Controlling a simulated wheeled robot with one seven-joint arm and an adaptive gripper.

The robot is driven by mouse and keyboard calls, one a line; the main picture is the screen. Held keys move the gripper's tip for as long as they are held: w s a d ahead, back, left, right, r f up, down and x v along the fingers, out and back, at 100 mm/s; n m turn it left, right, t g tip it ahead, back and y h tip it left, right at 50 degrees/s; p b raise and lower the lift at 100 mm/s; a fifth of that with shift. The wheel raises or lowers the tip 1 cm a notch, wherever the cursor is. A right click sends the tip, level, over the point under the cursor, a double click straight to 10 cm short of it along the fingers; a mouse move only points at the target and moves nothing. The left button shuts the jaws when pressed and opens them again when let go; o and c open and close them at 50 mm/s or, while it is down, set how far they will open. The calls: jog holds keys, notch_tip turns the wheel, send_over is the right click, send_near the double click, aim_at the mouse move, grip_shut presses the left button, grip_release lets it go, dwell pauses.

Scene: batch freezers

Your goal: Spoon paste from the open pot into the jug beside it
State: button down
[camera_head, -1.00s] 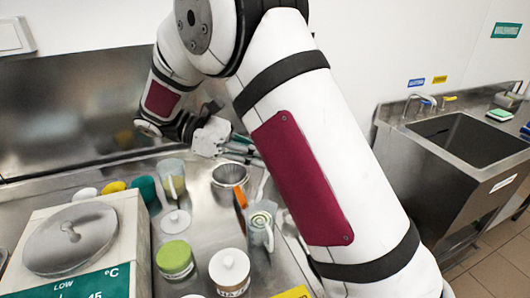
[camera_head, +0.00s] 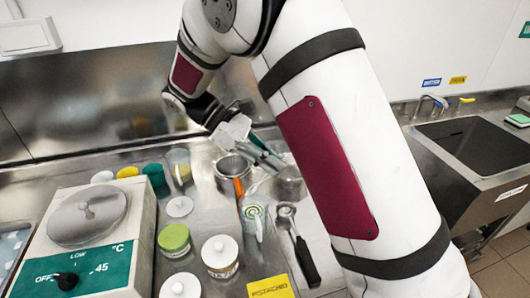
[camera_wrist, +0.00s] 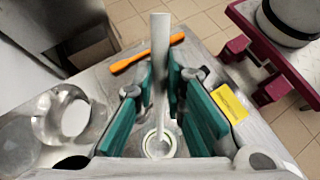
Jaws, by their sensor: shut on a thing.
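My gripper (camera_head: 262,152) is over the counter in the head view, right of an open metal pot (camera_head: 222,178). In the wrist view its teal fingers (camera_wrist: 166,88) are shut on a long grey bar, which looks like a spoon handle (camera_wrist: 160,42). Its lower end is not clear. A clear jug (camera_head: 254,222) with pale green rings stands in front of the pot. In the wrist view, a round rim with a yellow-green ring (camera_wrist: 159,145) shows below the fingers. Another clear jug (camera_head: 179,166) stands left of the pot. The pot's contents are not visible.
A scale-like heater (camera_head: 55,272) fills the left front. A green-lidded jar (camera_head: 174,240), a white-lidded jar (camera_head: 220,256) and a yellow label (camera_head: 270,287) are at the front. A metal scoop with black handle (camera_head: 304,262) lies at the right. A sink (camera_head: 470,145) stands further right.

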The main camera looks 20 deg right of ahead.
jog(key=s+d+f+t+y+p, duration=0.3)
jog(key=d+f+t+y+p, duration=0.1)
jog(key=y+p, duration=0.4)
jog(key=shift+s+d+f+t, duration=0.25)
jog(key=shift+d+t, duration=0.25)
jog(key=shift+d, duration=0.35)
dwell(0.4)
